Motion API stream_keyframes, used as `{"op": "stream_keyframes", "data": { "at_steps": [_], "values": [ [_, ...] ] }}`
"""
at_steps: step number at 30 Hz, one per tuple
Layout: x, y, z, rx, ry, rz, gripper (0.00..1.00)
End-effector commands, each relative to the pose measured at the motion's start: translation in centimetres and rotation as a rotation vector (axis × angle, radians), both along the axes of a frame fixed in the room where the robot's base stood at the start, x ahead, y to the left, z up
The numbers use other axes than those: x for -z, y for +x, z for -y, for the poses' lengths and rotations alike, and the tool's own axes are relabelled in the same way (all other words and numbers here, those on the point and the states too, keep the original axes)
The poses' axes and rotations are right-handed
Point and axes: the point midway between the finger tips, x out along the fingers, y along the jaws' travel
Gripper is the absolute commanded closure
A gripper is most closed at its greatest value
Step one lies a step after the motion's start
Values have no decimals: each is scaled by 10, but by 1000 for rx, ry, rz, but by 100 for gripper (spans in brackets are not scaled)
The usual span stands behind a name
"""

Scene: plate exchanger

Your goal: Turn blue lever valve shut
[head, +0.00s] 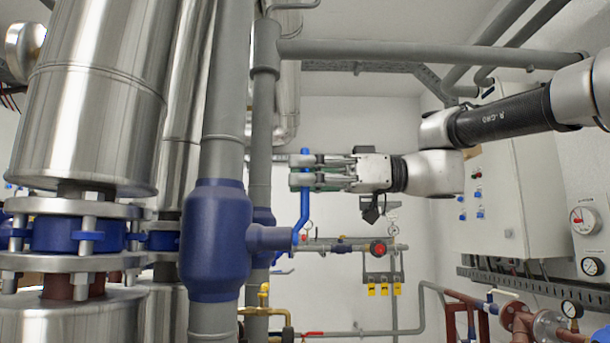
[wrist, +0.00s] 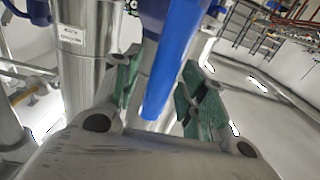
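The blue lever (head: 304,208) stands nearly upright, its lower end bent in to the stub of the large blue valve body (head: 214,240) on a thick grey pipe. My gripper (head: 302,172) reaches in from the right at the lever's upper part. In the wrist view the lever (wrist: 175,62) lies between my two green-padded fingers (wrist: 164,98). The fingers are apart, with a gap at the left pad. The right pad is close to the lever; I cannot tell whether it touches. Part of the lever is hidden by the fingers in the head view.
Large metal cylinders (head: 88,95) with blue flanged fittings stand at the left. A horizontal grey pipe (head: 420,54) runs above my arm. Below my gripper is a thin pipe with a red knob (head: 378,249). A white control cabinet (head: 510,195) and gauges (head: 583,221) are on the right wall.

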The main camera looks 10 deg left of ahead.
Motion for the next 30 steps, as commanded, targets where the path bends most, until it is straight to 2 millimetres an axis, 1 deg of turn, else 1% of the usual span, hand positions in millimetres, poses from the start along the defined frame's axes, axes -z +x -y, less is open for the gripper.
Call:
{"op": "stream_keyframes", "data": {
  "at_steps": [1,3,6,14,19,23,30],
  "values": [
    [0,0,0,0,0,0,71],
    [0,0,0,0,0,0,84],
    [0,0,0,0,0,0,100],
    [0,1,0,0,-1,-6,100],
    [1,6,-1,1,-11,-46,100],
    [1,13,-3,1,-26,-110,100],
    [6,33,-8,1,-72,-301,100]
  ]
}}
